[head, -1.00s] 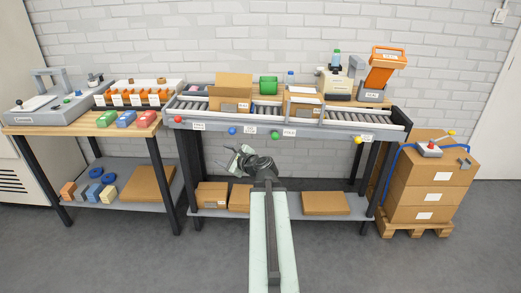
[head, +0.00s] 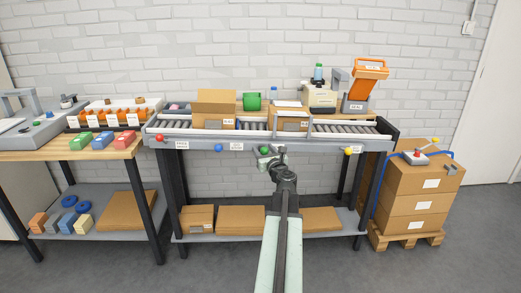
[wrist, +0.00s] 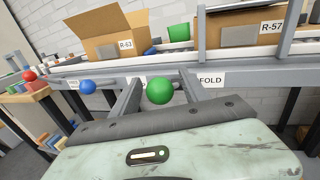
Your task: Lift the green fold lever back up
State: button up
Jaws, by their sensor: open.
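The green ball knob (head: 264,150) of the fold lever shows at the conveyor's front rail, left of a FOLD label (wrist: 211,79). In the wrist view the green knob (wrist: 160,90) appears between my two fingers, near the palm edge. My gripper (head: 272,155) is open, with one finger on each side of the knob; I cannot tell whether either finger touches it. The lever's stem is hidden behind the knob and my gripper.
A blue knob (head: 219,147) and a red knob (head: 159,139) sit left along the rail, a yellow knob (head: 347,150) right. Two open cartons stand on the conveyor (head: 350,129). Stacked boxes (head: 412,206) stand at right, a workbench (head: 120,148) at left.

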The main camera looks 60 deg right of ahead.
jog(key=shift+x, duration=0.9)
grip_shut()
jog(key=shift+s, duration=0.2)
dwell(0.4)
jog(key=shift+a, duration=0.15)
